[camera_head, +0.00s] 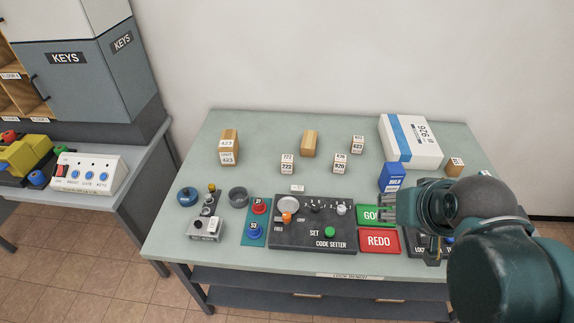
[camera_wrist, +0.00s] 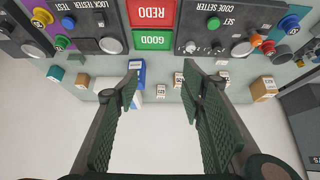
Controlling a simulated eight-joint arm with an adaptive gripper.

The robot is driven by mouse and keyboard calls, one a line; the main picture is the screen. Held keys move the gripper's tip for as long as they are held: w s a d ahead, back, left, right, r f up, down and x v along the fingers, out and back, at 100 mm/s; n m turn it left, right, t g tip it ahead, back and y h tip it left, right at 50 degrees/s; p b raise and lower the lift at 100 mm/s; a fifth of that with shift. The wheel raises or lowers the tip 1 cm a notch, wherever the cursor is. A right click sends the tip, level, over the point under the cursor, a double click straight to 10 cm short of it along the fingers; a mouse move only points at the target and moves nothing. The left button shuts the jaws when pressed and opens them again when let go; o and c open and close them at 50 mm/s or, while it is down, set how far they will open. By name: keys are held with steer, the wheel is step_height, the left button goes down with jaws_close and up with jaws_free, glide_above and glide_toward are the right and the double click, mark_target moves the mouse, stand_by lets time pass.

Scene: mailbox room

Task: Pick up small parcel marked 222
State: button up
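A parcel marked 423 (camera_head: 228,150), one marked 820 (camera_head: 340,164), one apparently marked 622 (camera_head: 357,144) and a plain brown block (camera_head: 310,142) stand around it. A code setter panel (camera_head: 315,235) lies in front. A blue box (camera_head: 391,177) and large white box (camera_head: 411,142) are right.

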steer(key=shift+o, duration=0.8)
steer(key=w+a+r+m+g+p, duration=0.1)
steer(key=w+a+r+m, duration=0.15)
steer(key=w, duration=0.35)
steer(key=w+a+r+m+g+p, duration=0.1)
steer(key=w+a+m+p, duration=0.15)
steer(key=w, duration=0.25)
steer(key=m+g+p, duration=0.5)
steer(key=m, duration=0.8)
glide_above(287, 159)
steer(key=f, duration=1.6)
steer(key=shift+d+f, duration=0.35)
steer(key=shift+f, duration=0.05)
steer(key=shift+w+a+f, duration=0.1)
steer(key=shift+a+f, duration=0.25)
steer(key=shift+f, duration=0.2)
